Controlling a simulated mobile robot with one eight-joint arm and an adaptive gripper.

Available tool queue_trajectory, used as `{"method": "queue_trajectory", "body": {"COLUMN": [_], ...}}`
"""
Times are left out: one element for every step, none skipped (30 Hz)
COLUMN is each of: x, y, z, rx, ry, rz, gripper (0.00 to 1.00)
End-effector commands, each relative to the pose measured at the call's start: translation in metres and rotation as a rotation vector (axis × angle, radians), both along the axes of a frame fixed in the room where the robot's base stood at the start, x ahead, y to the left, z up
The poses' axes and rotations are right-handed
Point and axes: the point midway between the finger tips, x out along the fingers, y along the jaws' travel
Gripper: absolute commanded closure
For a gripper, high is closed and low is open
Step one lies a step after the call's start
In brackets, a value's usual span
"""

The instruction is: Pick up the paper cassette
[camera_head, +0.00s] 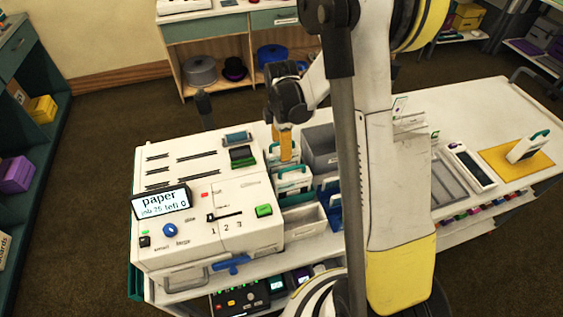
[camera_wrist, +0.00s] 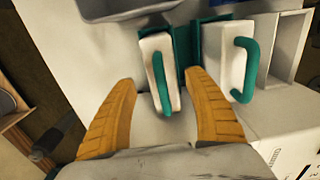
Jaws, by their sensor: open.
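Several white cassette-like boxes with teal handles are in view; no readable label shows which is the paper cassette. In the wrist view, one white cassette (camera_wrist: 151,48) stands just ahead of and between the fingertips of my gripper (camera_wrist: 161,80), its teal handle pointing toward me. A second white cassette (camera_wrist: 224,58) stands to its right. In the head view, my gripper (camera_head: 286,143) points down by the white cassettes (camera_head: 293,186) beside the machine. My gripper is open, with nothing held. Another white piece with a teal handle (camera_head: 525,150) stands on a yellow mat at right.
A white machine (camera_head: 245,195) with a screen reading "paper" stands left of the cassettes. A grey bin (camera_head: 318,148) is close behind. A white open tray (camera_head: 303,218) is in front. My arm hides part of the counter's middle. Shelves line the left and back.

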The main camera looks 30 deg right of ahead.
Motion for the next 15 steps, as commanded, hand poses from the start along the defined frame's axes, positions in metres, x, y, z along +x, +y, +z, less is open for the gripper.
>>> {"method": "queue_trajectory", "body": {"x": [-0.001,-0.002,-0.004,-0.005,-0.005,-0.005,-0.005,-0.005,-0.005,-0.005,-0.005,-0.005,-0.005,-0.005,-0.005], "y": [0.0,-0.001,-0.001,-0.001,-0.001,-0.001,-0.001,-0.001,-0.001,-0.001,-0.001,-0.001,-0.001,-0.001,-0.001], "z": [-0.009,-0.015,-0.022,-0.027,-0.031,-0.036,-0.039,-0.042,-0.044,-0.045,-0.046,-0.046,-0.046,-0.045,-0.045], "rx": [0.0,0.0,0.0,0.0,0.0,0.0,0.0,0.0,0.0,0.0,0.0,0.0,0.0,0.0,0.0], "ry": [0.0,0.0,0.0,0.0,0.0,0.0,0.0,0.0,0.0,0.0,0.0,0.0,0.0,0.0,0.0], "rz": [-0.001,-0.001,-0.001,-0.001,-0.001,-0.001,-0.001,-0.001,-0.001,-0.001,-0.001,-0.001,-0.001,-0.001,-0.001], "gripper": [0.39,0.39,0.39,0.39,0.39,0.39,0.39,0.39,0.39,0.39,0.39,0.39,0.39,0.39,0.39]}}
